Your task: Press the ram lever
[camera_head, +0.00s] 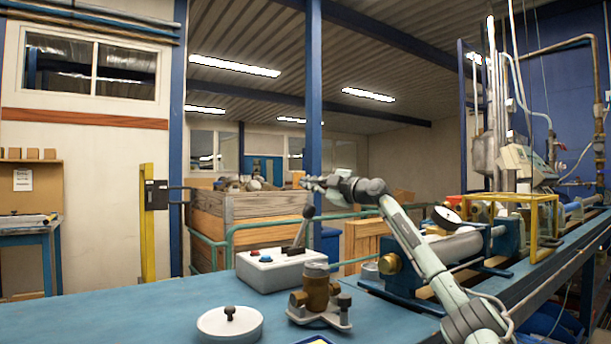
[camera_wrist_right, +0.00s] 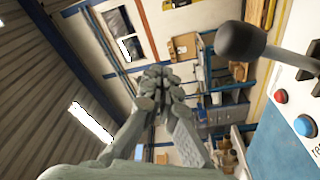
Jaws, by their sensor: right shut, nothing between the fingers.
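The ram lever (camera_head: 301,234) stands up, tilted slightly right, with a black knob on a grey shaft. It rises from a white control box (camera_head: 273,273) with a red and a blue button. My right gripper (camera_head: 308,183) is shut and empty, pointing left at the picture height just above the knob. In the right wrist view the shut fingers (camera_wrist_right: 158,76) are left of the black knob (camera_wrist_right: 240,42), with a visible gap and no contact. The buttons show at the right edge of that view. My left gripper is out of view.
On the blue bench (camera_head: 140,315) stand a round white lid (camera_head: 230,324) and a brass fitting on a white base (camera_head: 320,304). A test rig with a yellow frame (camera_head: 533,228) is at the right. The bench's left side is clear.

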